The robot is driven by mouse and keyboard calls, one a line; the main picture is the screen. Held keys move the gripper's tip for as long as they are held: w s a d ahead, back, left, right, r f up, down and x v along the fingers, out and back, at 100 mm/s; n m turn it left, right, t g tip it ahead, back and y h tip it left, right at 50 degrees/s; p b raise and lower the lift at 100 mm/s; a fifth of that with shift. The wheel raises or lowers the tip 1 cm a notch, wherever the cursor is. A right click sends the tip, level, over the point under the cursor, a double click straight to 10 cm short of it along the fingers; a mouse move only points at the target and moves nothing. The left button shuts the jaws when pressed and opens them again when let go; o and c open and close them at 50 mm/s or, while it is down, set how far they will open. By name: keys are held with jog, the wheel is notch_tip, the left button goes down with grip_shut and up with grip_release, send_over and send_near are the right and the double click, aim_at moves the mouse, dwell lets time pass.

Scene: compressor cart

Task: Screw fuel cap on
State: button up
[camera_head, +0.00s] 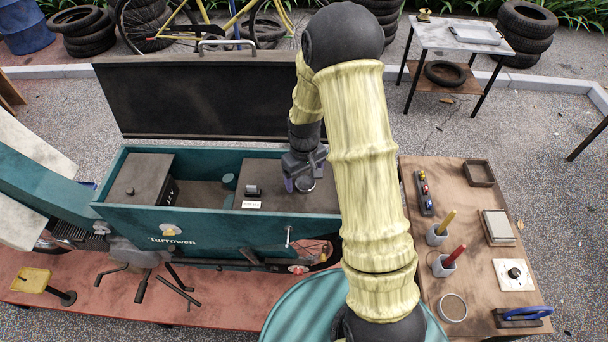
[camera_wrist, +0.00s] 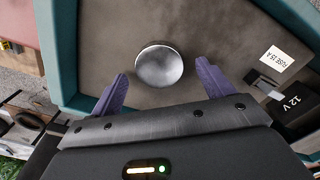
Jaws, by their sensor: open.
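A round silver metal cap (camera_wrist: 160,66) shows in the wrist view on the brown-grey panel (camera_wrist: 215,35) inside the green cart body. I take it for the fuel cap. I cannot tell whether it is seated on a filler neck. My gripper (camera_wrist: 161,72) is open, with one purple finger on each side of the cap and a gap on both sides. In the head view my gripper (camera_head: 303,181) points down over the right part of the open teal cart (camera_head: 140,221), with the silver cap partly visible below it.
The raised dark lid (camera_head: 200,95) stands behind the cart. A "FUSE 15 A" label (camera_wrist: 278,60) and a black 12 V box (camera_wrist: 297,108) sit right of the cap. A wooden table (camera_head: 470,245) with cups and small parts stands at the right.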

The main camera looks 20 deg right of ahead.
jog(key=shift+f, duration=0.25)
jog(key=c, duration=1.1)
jog(key=m, duration=0.2)
jog(key=shift+m, duration=0.3)
jog(key=c, duration=0.5)
jog(key=shift+o, duration=0.2)
jog(key=shift+d+r+m, duration=0.1)
jog(key=shift+m, duration=0.3)
